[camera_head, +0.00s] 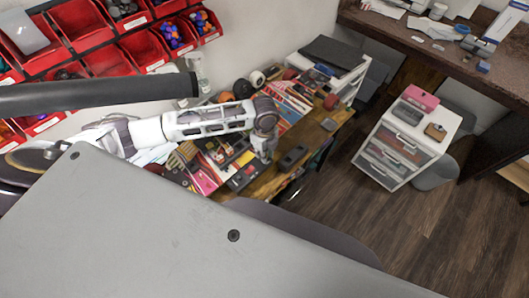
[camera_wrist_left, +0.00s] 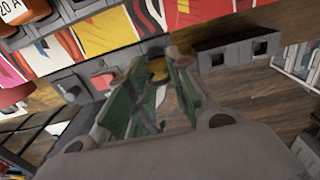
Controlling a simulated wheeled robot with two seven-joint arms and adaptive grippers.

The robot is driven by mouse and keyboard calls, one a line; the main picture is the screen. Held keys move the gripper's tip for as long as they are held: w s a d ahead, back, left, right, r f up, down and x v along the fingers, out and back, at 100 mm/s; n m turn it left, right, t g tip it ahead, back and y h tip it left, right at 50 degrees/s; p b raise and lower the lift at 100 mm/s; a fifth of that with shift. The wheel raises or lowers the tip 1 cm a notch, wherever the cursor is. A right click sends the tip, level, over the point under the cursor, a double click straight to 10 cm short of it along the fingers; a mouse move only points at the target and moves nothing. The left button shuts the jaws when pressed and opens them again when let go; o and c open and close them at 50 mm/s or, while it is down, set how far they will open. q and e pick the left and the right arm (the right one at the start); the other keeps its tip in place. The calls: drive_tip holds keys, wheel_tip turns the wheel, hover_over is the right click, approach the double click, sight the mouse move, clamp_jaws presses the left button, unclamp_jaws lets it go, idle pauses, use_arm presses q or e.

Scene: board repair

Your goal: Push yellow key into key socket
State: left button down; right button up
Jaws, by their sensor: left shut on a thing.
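My left gripper (camera_head: 263,152) reaches down over the workbench in the head view. In the left wrist view its two green-lined fingers (camera_wrist_left: 158,78) are closed in around a small yellow piece, which looks like the yellow key (camera_wrist_left: 157,67). The key shows only partly between the fingertips. Just beyond the tips is a row of grey blocks, one with dark square openings (camera_wrist_left: 240,53). I cannot tell which opening is the key socket, or whether the key touches one. My right gripper is not in view.
A red piece (camera_wrist_left: 103,80) sits in a grey block left of the fingers. Colourful printed sheets (camera_head: 292,103) cover the back of the bench (camera_head: 318,137). A dark block (camera_head: 293,157) lies right of the gripper. A white drawer unit (camera_head: 400,140) stands apart on the floor.

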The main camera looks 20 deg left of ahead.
use_arm(q)
drive_tip(key=shift+f, duration=0.5)
idle(0.8)
drive_tip(key=c, duration=1.2)
unclamp_jaws()
drive_tip(key=shift+o, duration=1.4)
drive_tip(key=shift+r, duration=1.65)
drive_tip(key=shift+r, duration=2.9)
